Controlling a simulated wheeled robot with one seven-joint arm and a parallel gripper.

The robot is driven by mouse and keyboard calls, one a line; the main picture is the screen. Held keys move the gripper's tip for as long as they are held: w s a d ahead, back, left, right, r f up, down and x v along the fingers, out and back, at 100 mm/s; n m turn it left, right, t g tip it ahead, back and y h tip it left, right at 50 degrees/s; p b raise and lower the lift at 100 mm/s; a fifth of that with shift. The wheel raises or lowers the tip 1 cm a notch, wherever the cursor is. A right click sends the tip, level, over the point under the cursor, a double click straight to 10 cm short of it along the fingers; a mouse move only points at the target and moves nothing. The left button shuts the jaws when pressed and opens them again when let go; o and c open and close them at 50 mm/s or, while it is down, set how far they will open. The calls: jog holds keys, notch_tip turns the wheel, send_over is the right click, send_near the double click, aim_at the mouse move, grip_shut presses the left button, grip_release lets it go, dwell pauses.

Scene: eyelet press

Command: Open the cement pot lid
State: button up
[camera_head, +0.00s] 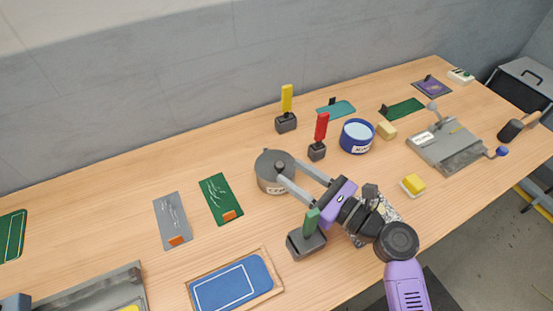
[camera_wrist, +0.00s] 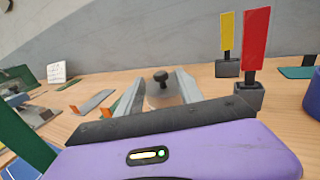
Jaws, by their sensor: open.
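The cement pot (camera_head: 268,186) is a grey round pot with a white label, standing mid-table. Its grey lid (camera_head: 270,161) sits on top. In the wrist view the lid's dark knob (camera_wrist: 161,77) stands upright, seen between my two fingers. My gripper (camera_head: 289,172) is open, its pale fingers reaching over the pot's right side with a gap between them. The fingers also show in the wrist view (camera_wrist: 160,78), one on each side of the knob. Nothing is held. Whether a finger touches the lid is unclear.
A green-tabbed dark block (camera_head: 306,243) stands close below my arm. Red (camera_head: 321,133) and yellow (camera_head: 287,105) tabbed blocks stand behind, right of the pot. A blue round pot (camera_head: 357,136) and a grey press (camera_head: 450,146) are further right.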

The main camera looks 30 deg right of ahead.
aim_at(283, 167)
jog(key=x, duration=0.5)
jog(key=shift+p, duration=0.35)
grip_shut()
dwell(1.1)
